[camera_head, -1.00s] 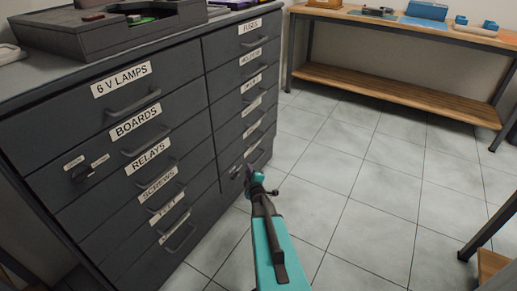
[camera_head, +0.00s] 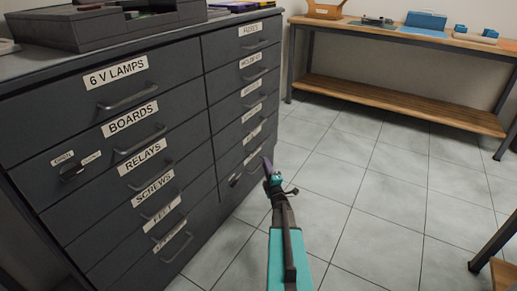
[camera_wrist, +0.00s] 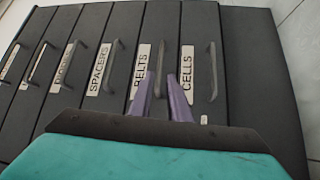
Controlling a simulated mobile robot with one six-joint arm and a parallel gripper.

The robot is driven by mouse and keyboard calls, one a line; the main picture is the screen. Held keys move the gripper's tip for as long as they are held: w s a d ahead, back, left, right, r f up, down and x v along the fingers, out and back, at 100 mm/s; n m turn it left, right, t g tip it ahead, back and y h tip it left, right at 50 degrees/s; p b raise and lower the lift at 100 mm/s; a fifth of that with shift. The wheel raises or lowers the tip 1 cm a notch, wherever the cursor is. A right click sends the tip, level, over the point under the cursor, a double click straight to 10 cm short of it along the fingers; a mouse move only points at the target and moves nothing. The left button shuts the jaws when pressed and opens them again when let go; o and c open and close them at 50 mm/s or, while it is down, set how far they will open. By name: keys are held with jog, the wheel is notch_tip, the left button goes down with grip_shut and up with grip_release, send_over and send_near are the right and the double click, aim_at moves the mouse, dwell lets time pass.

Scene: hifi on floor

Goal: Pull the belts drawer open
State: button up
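The belts drawer is shut, in the right column of the dark cabinet; its label (camera_wrist: 138,72) reads "BELTS" in the wrist view. Its bar handle (camera_wrist: 159,66) runs beside the label. In the head view its label (camera_head: 252,134) is small, second from the bottom. My gripper (camera_wrist: 164,80) has two purple fingers standing apart with a gap between them. In the wrist view the handle's near part lines up with this gap; whether the fingers touch it I cannot tell. In the head view my gripper (camera_head: 267,170) is at the right of the lower drawers.
The cells drawer label (camera_wrist: 187,75) and the spacers label (camera_wrist: 100,66) flank it. The left column has more shut drawers, such as the boards drawer (camera_head: 130,118). A wooden workbench (camera_head: 400,105) stands at the back right. The tiled floor (camera_head: 370,190) is clear.

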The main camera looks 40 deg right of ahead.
aim_at(260, 145)
jog(key=shift+b+x, duration=1.9)
jog(key=shift+x, duration=4.95)
grip_shut()
